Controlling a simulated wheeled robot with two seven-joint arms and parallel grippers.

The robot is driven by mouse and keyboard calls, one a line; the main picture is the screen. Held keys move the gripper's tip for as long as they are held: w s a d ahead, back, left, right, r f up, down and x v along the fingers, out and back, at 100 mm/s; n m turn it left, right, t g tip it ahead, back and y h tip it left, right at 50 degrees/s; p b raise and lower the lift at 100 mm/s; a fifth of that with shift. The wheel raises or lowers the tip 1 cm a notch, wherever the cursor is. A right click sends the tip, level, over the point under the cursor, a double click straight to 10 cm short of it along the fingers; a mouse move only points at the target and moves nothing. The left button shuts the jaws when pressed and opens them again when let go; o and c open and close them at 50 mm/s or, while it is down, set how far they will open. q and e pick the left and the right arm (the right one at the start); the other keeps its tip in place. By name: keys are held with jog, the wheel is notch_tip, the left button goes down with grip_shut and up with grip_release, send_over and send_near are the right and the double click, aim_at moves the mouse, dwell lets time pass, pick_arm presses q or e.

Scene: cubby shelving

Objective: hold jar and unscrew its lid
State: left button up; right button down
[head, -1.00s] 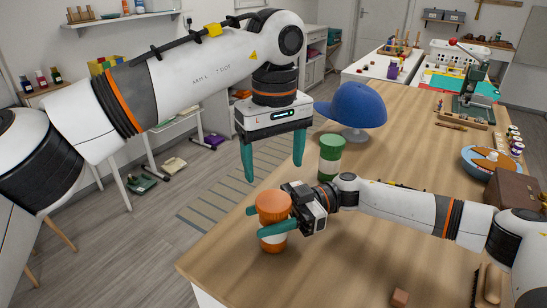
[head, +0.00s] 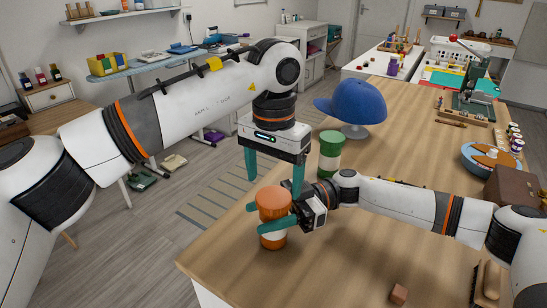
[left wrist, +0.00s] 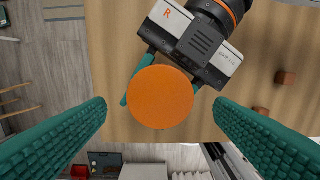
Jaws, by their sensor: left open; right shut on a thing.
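The jar (head: 272,241) stands upright near the table's front left edge, with an orange lid (head: 273,199) on top. The lid also shows as a round orange disc in the left wrist view (left wrist: 160,97). My right gripper (head: 270,222) is shut on the jar from the right, its teal fingers around the body below the lid. My left gripper (head: 274,183) points down above the jar, open and empty. In the left wrist view its two teal fingers (left wrist: 160,135) are spread wide on either side of the lid, apart from it.
A green and white jar (head: 330,153) stands behind on the wooden table (head: 370,255). A blue cap (head: 352,103) on a stand is farther back. A small brown block (head: 398,293) and a brush (head: 488,281) lie at the front right.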

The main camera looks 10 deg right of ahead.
aim_at(273, 196)
pick_arm(q)
jog(key=shift+f, duration=1.85)
